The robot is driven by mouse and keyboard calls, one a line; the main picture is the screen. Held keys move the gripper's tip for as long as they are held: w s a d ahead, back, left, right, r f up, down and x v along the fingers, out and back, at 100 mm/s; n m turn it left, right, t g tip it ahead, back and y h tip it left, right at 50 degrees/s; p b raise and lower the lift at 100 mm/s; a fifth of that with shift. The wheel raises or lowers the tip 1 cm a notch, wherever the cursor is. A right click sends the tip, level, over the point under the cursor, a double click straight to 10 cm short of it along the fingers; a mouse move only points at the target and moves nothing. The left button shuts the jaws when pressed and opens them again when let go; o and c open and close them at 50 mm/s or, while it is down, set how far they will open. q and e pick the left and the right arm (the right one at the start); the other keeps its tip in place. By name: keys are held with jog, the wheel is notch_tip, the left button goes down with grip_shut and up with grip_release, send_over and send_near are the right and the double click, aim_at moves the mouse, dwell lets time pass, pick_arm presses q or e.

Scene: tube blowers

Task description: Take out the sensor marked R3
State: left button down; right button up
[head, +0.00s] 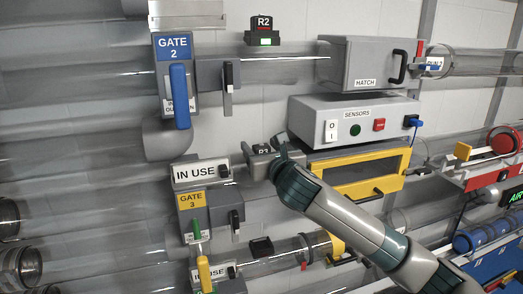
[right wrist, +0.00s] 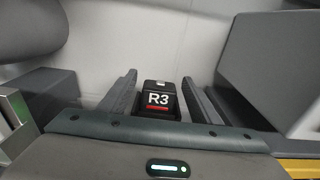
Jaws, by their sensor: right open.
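The sensor marked R3 (right wrist: 158,99) is a small black block with a white label and a red strip below it, seated in a dark holder on the wall. In the head view the same sensor (head: 262,150) is small and partly hidden by my right gripper (head: 258,160). My right gripper (right wrist: 160,88) is open, with one finger on each side of the sensor. Gaps show between the fingers and the block in the right wrist view. My left gripper is not in view.
Sensor R2 (head: 264,30) with a green light sits higher up. The grey SENSORS box (head: 356,120) and a yellow-framed door (head: 360,172) are close at the right. An IN USE sign (head: 200,172) and GATE 3 (head: 192,202) are at the left. Clear tubes run across the wall.

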aim_at(260, 145)
jog(key=shift+p+x, duration=0.65)
jog(key=shift+x, duration=1)
jog(key=c, duration=1.1)
